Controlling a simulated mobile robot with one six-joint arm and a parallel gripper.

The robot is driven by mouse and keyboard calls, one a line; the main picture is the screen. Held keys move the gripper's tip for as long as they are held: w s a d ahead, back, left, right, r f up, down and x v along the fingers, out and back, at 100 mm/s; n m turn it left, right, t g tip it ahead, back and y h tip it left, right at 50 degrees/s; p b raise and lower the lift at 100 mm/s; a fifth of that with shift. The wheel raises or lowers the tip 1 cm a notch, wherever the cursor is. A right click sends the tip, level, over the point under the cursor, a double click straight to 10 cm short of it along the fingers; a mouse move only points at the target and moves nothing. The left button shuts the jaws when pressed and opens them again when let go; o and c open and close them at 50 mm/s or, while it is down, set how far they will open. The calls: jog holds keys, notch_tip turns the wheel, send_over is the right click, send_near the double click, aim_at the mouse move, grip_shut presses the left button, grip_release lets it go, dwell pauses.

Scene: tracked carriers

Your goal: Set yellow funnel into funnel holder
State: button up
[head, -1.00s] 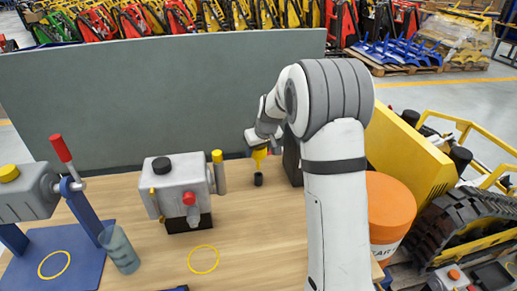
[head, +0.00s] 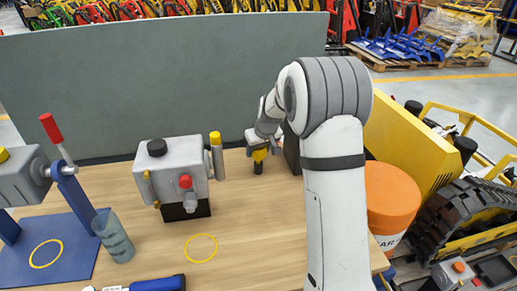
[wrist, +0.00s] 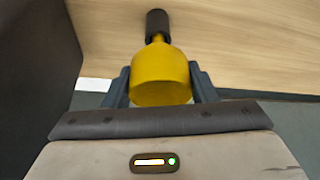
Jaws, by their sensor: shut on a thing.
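The yellow funnel (wrist: 160,77) is between the two dark fingers of my gripper (wrist: 162,88) in the wrist view, with its narrow spout pointing away from the palm. In the head view the funnel (head: 260,154) shows just below my gripper (head: 258,148). The black cylindrical funnel holder (head: 258,168) stands upright on the wooden table right under the funnel. In the wrist view the spout meets the opening of the holder (wrist: 157,22); how deep the tip sits cannot be told. My gripper is shut on the funnel.
A grey machine (head: 178,170) with red and yellow knobs stands left of the holder. A dark box (head: 291,150) stands close to its right. A grey-green panel (head: 150,80) rises behind. A yellow ring (head: 201,249) marks bare table in front.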

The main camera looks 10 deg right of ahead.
jog(key=o, duration=1.1)
jog(key=shift+c, duration=0.2)
jog(key=v, duration=0.7)
jog(key=shift+s+r, duration=0.2)
jog(key=shift+r, duration=0.1)
